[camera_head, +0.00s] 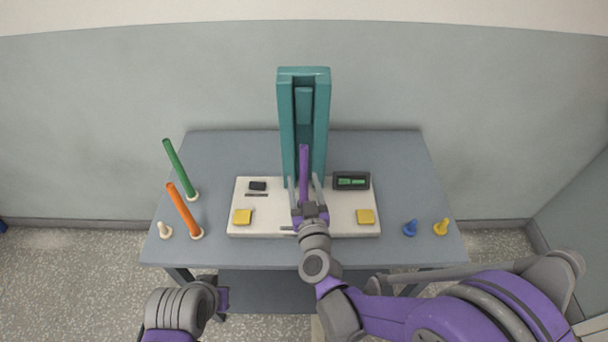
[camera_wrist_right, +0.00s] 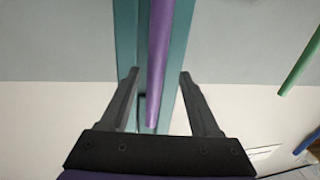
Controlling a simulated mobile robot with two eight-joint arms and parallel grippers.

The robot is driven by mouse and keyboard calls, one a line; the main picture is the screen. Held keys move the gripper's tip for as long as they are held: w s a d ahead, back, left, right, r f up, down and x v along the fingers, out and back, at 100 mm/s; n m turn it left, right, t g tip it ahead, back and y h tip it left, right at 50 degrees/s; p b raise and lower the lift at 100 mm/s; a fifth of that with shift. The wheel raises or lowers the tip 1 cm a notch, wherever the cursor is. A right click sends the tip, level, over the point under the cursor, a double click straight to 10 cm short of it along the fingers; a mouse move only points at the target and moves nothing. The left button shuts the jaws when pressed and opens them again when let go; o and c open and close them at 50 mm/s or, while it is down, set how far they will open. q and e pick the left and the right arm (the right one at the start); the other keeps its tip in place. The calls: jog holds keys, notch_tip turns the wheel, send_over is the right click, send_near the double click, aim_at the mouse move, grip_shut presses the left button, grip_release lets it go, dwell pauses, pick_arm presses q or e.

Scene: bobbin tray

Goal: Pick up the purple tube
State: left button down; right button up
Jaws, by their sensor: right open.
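The purple tube (camera_head: 304,160) stands upright in front of the teal column (camera_head: 319,120) at the middle of the table. In the right wrist view the tube (camera_wrist_right: 160,60) runs down between my fingers, and its lower end shows close to the gripper's palm. My right gripper (camera_head: 305,184) is open, with one finger on each side of the tube. Gaps show between the tube and both fingers in the wrist view. What holds the tube is hidden. Part of my left arm shows at the lower left, but its fingers are not visible.
The white base (camera_head: 262,215) carries yellow pads (camera_head: 242,217) and a small display (camera_head: 351,181). A green tube (camera_head: 180,168) and an orange tube (camera_head: 184,210) stand on the left, near a cream peg (camera_head: 165,231). Blue (camera_head: 410,229) and yellow (camera_head: 441,228) pegs stand on the right.

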jog(key=w+p, duration=0.2)
jog(key=w, duration=0.4)
jog(key=shift+a, duration=0.2)
jog(key=shift+c, duration=0.7)
grip_shut()
